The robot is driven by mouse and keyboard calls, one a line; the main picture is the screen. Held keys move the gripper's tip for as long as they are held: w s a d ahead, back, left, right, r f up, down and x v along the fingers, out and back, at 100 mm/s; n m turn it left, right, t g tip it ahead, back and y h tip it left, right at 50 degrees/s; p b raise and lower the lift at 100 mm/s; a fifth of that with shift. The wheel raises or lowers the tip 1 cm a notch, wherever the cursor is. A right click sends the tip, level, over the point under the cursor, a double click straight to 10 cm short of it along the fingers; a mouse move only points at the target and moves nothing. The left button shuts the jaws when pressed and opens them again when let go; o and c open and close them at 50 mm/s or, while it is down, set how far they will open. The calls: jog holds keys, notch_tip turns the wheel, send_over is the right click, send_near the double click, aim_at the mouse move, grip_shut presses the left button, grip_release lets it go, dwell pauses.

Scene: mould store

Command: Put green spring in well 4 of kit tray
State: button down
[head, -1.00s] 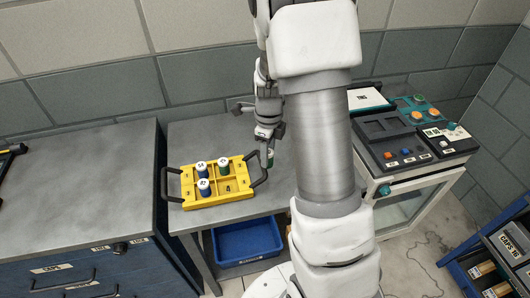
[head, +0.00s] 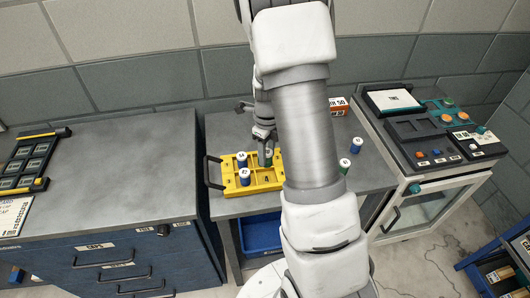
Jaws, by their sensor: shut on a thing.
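The yellow kit tray (head: 238,191) lies on the grey bench, its right end hidden behind my arm. Two blue springs with white tops stand in its left part, one behind (head: 242,160) and one in front (head: 244,177). My gripper (head: 266,155) points down over the middle of the tray and is shut on the green spring (head: 267,161), which is small and partly covered by the fingers. I cannot tell whether the spring touches the tray. A third spring that stood in the back row is not distinguishable now.
Two more springs, a blue one (head: 356,146) and a greenish one (head: 344,166), stand on the bench right of my arm. A labelled orange-and-white box (head: 338,106) sits behind them. A control unit (head: 437,130) stands at right. A blue bin (head: 262,234) is below the bench.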

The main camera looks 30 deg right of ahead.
jog(key=shift+f+b, duration=2)
jog(key=shift+f, duration=0.65)
jog(key=shift+f, duration=0.6)
jog(key=shift+c, duration=1.8)
grip_release()
jog(key=shift+c, duration=0.4)
jog(key=shift+c, duration=1.4)
jog(key=shift+r, duration=0.1)
jog(key=shift+r+p, duration=0.45)
jog(key=shift+r, duration=0.25)
